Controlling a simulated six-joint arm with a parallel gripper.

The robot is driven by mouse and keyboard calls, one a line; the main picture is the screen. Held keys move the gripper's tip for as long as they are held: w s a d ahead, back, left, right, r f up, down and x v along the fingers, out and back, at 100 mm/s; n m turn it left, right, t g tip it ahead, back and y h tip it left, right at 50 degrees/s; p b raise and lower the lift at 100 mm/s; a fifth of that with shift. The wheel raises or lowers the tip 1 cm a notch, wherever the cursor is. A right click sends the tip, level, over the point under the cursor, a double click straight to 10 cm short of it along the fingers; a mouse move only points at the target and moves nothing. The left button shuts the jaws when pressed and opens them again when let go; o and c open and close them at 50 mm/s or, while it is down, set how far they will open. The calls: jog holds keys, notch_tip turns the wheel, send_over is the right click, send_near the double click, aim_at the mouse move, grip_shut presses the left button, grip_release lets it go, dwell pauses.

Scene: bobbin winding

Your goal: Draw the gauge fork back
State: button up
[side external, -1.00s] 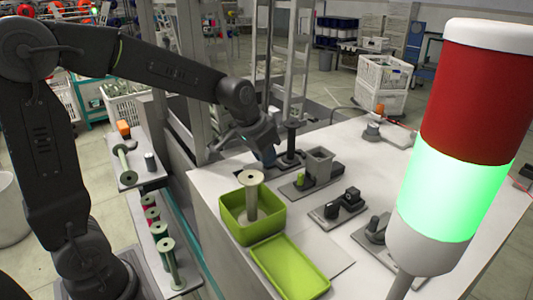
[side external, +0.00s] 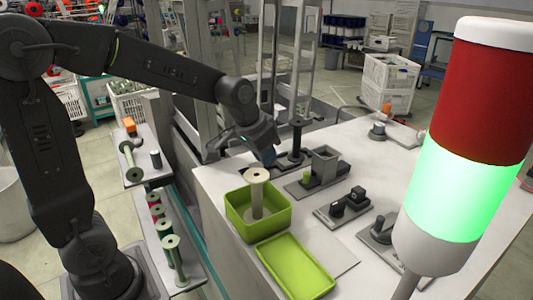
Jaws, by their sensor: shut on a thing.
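My gripper (side external: 267,156) points down at the far left part of the white table, beside a dark fixture (side external: 292,159) with an upright black post (side external: 297,133). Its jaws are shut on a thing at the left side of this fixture. That thing fits the gauge fork, but it is small and mostly hidden by the jaws, so its shape and any gap to the post cannot be told.
A green bin (side external: 278,222) with a pale spool (side external: 257,195) in it stands near my gripper, with a green tray (side external: 292,268) in front. Grey fixtures (side external: 317,175) stand to the right. A signal tower (side external: 455,180) fills the right foreground. A side shelf (side external: 180,262) holds several spools.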

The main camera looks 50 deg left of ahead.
jog(key=shift+s, duration=0.35)
jog(key=shift+s+a, duration=0.1)
jog(key=shift+s, duration=0.65)
dwell(0.4)
jog(key=o, duration=0.6)
jog(key=shift+c, duration=0.2)
notch_tip(320, 180, up, 7)
dwell(0.4)
